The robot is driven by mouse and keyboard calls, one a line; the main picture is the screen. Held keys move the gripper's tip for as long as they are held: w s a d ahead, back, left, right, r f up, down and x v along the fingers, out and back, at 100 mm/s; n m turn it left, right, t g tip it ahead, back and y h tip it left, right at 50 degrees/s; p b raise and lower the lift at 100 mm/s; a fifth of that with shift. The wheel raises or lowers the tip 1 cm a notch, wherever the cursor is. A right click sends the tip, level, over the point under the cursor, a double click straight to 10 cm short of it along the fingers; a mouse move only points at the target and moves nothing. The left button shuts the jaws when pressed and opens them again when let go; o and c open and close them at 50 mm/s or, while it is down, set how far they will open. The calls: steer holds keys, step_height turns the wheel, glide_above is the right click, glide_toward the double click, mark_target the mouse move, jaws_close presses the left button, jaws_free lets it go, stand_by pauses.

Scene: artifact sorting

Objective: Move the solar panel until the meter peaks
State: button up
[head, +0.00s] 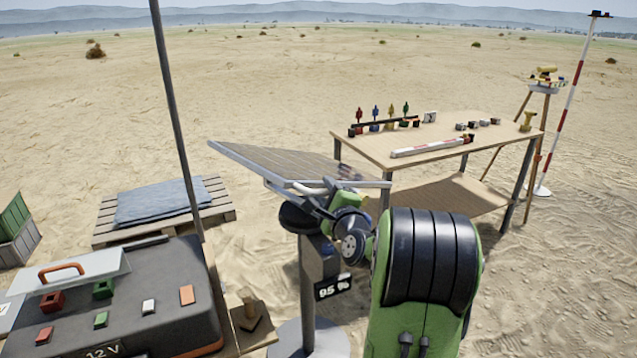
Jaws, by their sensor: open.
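The solar panel (270,155) sits tilted on top of a grey post (307,285) in the middle of the head view. A pale bar or handle (312,190) shows at its near edge. The meter (333,287) on the post reads 95 %. My gripper (303,198) is at the near edge of the panel, close to that bar. Its jaws are open, but my wrist partly hides them, and I cannot tell whether they touch the bar.
A wooden table (375,142) with small figures, blocks and a striped rod stands behind at right. A 12 V case (150,305) with coloured blocks is at front left. A dark pole (175,110) rises beside it. A pallet (222,205) lies behind; open sand surrounds these.

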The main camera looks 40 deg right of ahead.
steer(key=shift+s+a+r, duration=0.15)
steer(key=shift+s+r, duration=0.05)
steer(key=shift+s, duration=0.15)
steer(key=shift+c, duration=0.5)
jaws_close()
steer(key=p, duration=0.1)
steer(key=r+p, duration=0.1)
steer(key=p, duration=0.1)
steer(key=shift+d+r+m, duration=0.25)
steer(key=shift+d+m, duration=0.05)
steer(key=d+m+p, duration=0.1)
steer(key=p, duration=0.2)
steer(key=shift+r+g, duration=0.3)
steer(key=shift+r, duration=0.1)
steer(key=shift+f, duration=0.1)
steer(key=shift+o, duration=0.5)
jaws_free()
